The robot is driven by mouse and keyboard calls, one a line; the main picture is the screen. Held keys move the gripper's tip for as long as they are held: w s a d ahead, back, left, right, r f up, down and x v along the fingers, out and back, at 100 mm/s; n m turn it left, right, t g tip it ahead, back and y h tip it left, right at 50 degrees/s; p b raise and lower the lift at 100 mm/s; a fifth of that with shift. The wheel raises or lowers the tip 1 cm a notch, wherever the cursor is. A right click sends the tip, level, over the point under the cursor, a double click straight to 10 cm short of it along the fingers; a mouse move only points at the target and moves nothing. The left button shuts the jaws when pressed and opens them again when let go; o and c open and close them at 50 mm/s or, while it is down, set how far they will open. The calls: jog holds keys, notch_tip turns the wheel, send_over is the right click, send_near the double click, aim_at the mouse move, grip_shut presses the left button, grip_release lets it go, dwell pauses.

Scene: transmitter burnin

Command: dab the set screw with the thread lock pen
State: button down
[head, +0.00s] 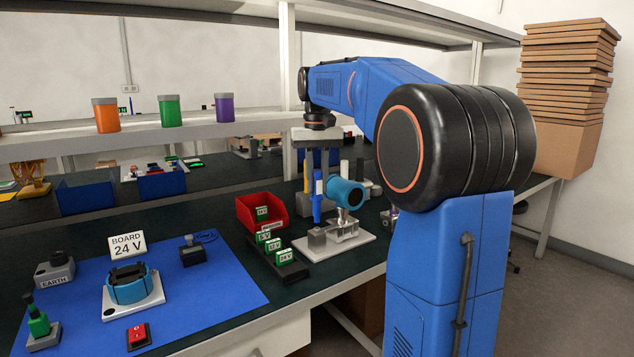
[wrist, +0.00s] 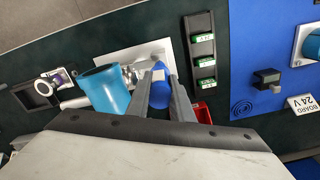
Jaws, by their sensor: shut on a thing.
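My gripper (head: 317,188) is shut on a blue pen, the thread lock pen (head: 317,207), held upright with its lower end pointing down. The pen also shows between the fingers in the wrist view (wrist: 159,92). Just below it is a small grey block (head: 317,239) on a white plate (head: 355,247); I cannot tell whether pen and block touch. A blue cylindrical housing, likely the transmitter (head: 343,192), sits on a metal stand right of the pen. It also appears left of the fingers in the wrist view (wrist: 104,91). The set screw cannot be made out.
A black rack (head: 290,271) with green 24 V-type modules and a red bin (head: 243,208) stand left of the plate. A blue mat (head: 205,300) holds a round fixture (head: 131,288) by the "BOARD 24 V" sign (head: 127,245). A shelf (head: 185,133) runs behind.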

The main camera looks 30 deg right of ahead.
aim_at(317, 171)
jog(key=shift+f, duration=1.05)
dwell(2.4)
dwell(0.4)
jog(key=shift+r, duration=3.55)
